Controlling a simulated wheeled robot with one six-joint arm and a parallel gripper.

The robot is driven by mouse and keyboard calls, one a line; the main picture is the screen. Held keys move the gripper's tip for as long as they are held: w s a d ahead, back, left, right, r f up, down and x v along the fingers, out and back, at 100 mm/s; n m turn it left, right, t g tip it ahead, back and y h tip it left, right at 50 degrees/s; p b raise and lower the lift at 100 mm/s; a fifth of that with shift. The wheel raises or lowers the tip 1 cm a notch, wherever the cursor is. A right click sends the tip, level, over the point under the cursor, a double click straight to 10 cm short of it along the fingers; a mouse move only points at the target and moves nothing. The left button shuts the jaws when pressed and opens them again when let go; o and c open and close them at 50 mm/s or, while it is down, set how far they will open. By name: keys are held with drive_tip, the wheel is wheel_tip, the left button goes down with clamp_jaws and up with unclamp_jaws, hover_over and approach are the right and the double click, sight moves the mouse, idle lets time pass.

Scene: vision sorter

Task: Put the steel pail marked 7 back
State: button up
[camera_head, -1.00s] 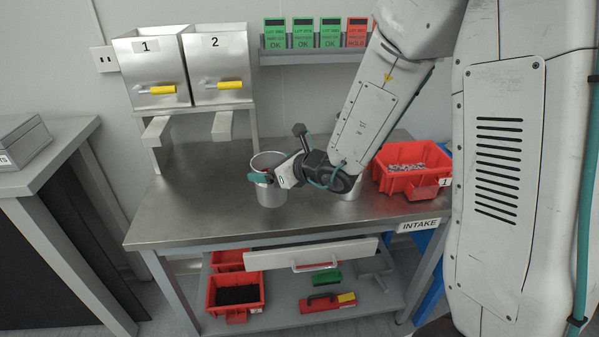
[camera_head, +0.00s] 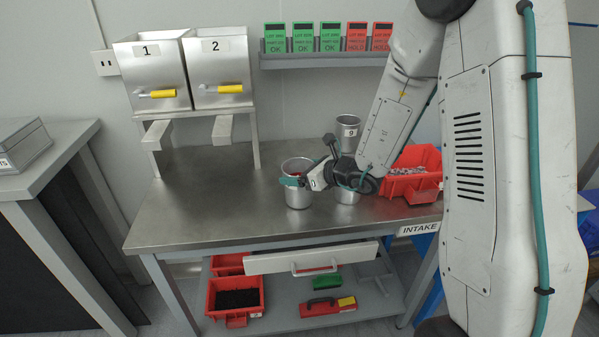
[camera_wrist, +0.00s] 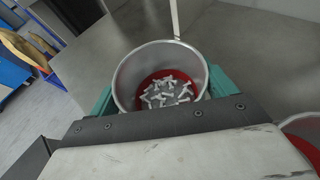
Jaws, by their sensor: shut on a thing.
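A steel pail (camera_head: 299,199) is between the teal fingers of my gripper (camera_head: 292,179), over the middle front of the steel bench. I cannot tell whether its base touches the bench. My gripper is shut on it at the rim. No number shows on its visible side. In the wrist view, the pail (camera_wrist: 132,72) is upright between the fingers (camera_wrist: 160,92), with small pale parts on a red bottom inside. A second steel pail (camera_head: 347,197) stands just right, partly hidden by my gripper. A pail marked 9 (camera_head: 348,133) stands behind.
Steel bins marked 1 (camera_head: 158,75) and 2 (camera_head: 218,71) stand on a rack at the back left. A red crate (camera_head: 410,186) of parts sits at the right, by the INTAKE label (camera_head: 419,229). The left part of the bench (camera_head: 195,205) is clear.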

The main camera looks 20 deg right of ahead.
drive_tip(key=o, duration=1.9)
drive_tip(key=shift+f, duration=0.15)
drive_tip(key=shift+o, duration=0.2)
